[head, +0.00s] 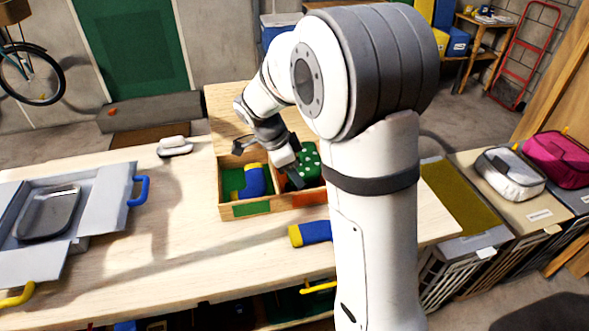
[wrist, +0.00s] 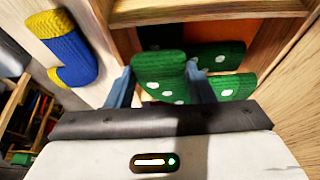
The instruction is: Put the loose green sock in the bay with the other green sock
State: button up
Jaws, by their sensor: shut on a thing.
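The divided wooden box (head: 270,209) stands on the workbench. Its right bay is lined orange (head: 309,197), and green cloth with white dots (head: 307,160) shows there beside my gripper (head: 292,173). In the wrist view, my gripper (wrist: 162,88) is shut on a green sock with white dots (wrist: 160,72), held at the bay's opening. More dotted green cloth (wrist: 222,55) lies beyond the right finger inside the bay. I cannot tell exactly where the held sock ends and the other green sock begins. Whether the held sock touches the bay floor is hidden.
A blue and yellow sock (head: 252,182) lies in the box's green-lined left bay. Another blue and yellow sock (head: 310,233) lies on the bench in front of the box. A grey open case (head: 100,208) with a blue handle is at left. Bench between them is clear.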

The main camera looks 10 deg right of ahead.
jog(key=shift+f+b, duration=0.4)
jog(key=shift+b, duration=0.15)
jog(key=shift+f, duration=0.2)
jog(key=o, duration=1)
jog(key=shift+c, duration=0.2)
jog(key=shift+r, duration=0.1)
